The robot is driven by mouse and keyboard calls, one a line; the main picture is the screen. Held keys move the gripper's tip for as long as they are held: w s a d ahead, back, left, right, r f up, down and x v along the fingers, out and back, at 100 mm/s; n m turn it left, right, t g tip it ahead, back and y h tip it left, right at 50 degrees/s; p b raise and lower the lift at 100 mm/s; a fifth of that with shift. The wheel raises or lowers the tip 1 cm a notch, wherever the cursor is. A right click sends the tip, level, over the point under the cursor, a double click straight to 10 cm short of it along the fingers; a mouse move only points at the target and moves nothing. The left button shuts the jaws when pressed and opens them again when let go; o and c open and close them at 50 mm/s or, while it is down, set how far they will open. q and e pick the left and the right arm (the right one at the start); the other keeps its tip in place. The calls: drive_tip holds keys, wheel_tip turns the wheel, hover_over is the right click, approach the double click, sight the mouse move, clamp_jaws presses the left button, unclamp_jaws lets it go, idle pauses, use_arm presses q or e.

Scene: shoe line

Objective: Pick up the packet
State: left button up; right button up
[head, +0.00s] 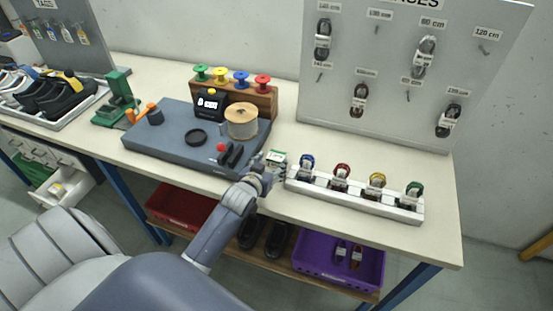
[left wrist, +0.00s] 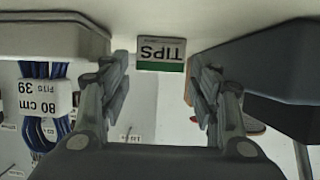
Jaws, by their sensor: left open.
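The packet (head: 278,157) is small, white and green, and sits on the table between the grey work base and the white rack. In the left wrist view the packet (left wrist: 161,54) shows the word TIPS upside down, with a green band. My left gripper (head: 263,166) is at the packet's near side in the head view and partly covers it. In the left wrist view the fingers of my left gripper (left wrist: 160,72) are apart, with the packet beyond and between their tips. Whether they touch it I cannot tell. My right gripper is not in view.
The white rack (head: 352,199) with several labelled lace bundles stands close on the right. The grey work base (head: 180,150) with a spool (head: 241,121) and black tools is close on the left. A purple crate (head: 313,262) and a red bin (head: 182,205) are below.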

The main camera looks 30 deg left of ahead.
sight(275, 158)
use_arm(q)
drive_tip(key=x, duration=0.2)
drive_tip(key=p+x, duration=0.1)
drive_tip(key=shift+w+a+r, duration=0.1)
drive_tip(key=shift+w+r, duration=0.05)
drive_tip(key=shift+w, duration=0.2)
drive_tip(key=shift+w+a+f, duration=0.1)
drive_tip(key=shift+w+f, duration=0.2)
drive_tip(key=shift+w, duration=0.25)
drive_tip(key=c, duration=0.9)
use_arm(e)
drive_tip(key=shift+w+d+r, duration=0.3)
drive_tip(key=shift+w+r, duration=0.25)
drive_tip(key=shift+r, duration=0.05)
